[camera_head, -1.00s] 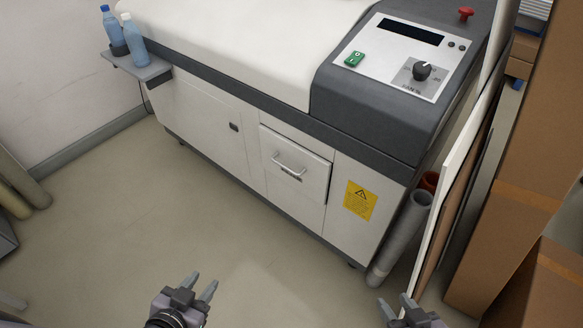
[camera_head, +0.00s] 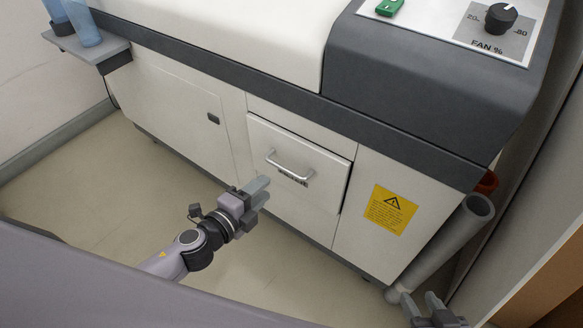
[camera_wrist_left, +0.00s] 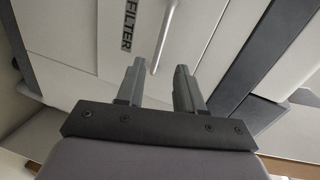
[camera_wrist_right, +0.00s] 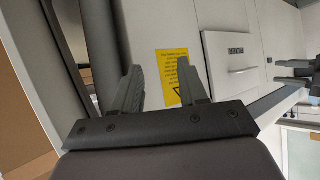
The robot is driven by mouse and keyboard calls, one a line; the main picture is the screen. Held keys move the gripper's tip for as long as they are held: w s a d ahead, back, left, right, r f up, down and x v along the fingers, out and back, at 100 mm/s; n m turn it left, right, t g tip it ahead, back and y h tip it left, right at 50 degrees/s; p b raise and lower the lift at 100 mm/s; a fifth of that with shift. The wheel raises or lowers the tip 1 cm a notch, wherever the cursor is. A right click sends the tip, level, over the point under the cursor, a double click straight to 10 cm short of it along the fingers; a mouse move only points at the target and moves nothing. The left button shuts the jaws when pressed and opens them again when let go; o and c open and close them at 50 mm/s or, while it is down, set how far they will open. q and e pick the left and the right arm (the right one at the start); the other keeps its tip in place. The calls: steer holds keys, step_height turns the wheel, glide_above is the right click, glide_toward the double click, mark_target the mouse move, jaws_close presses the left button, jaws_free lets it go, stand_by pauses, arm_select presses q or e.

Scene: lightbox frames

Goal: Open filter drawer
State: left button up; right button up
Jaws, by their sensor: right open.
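The filter drawer (camera_head: 312,190) is a white front panel in the white machine cabinet, and it looks shut. Its silver bar handle (camera_head: 289,168) has a dark label below it. My left gripper (camera_head: 258,191) is just left of and below the handle, apart from it. In the left wrist view the fingers (camera_wrist_left: 157,80) are open and empty, with the handle (camera_wrist_left: 166,38) and the FILTER label (camera_wrist_left: 125,25) beyond them. My right gripper (camera_head: 432,305) is low at the right, by the grey tube. In the right wrist view it (camera_wrist_right: 160,80) is open and empty, and the drawer (camera_wrist_right: 232,52) shows beyond.
A yellow warning label (camera_head: 390,210) is on the cabinet right of the drawer. A grey tube (camera_head: 450,240) leans at the cabinet's right end, near my right gripper. Blue bottles (camera_head: 82,22) stand on a side shelf (camera_head: 88,50). The floor (camera_head: 110,205) at the left is clear.

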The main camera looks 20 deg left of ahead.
mark_target(283, 170)
arm_select(q)
steer(key=shift+m+h, duration=0.3)
steer(key=shift+m, duration=0.3)
steer(key=shift+b+x, duration=0.6)
steer(key=shift+x, duration=3.75)
steer(key=shift+a, duration=0.15)
jaws_close()
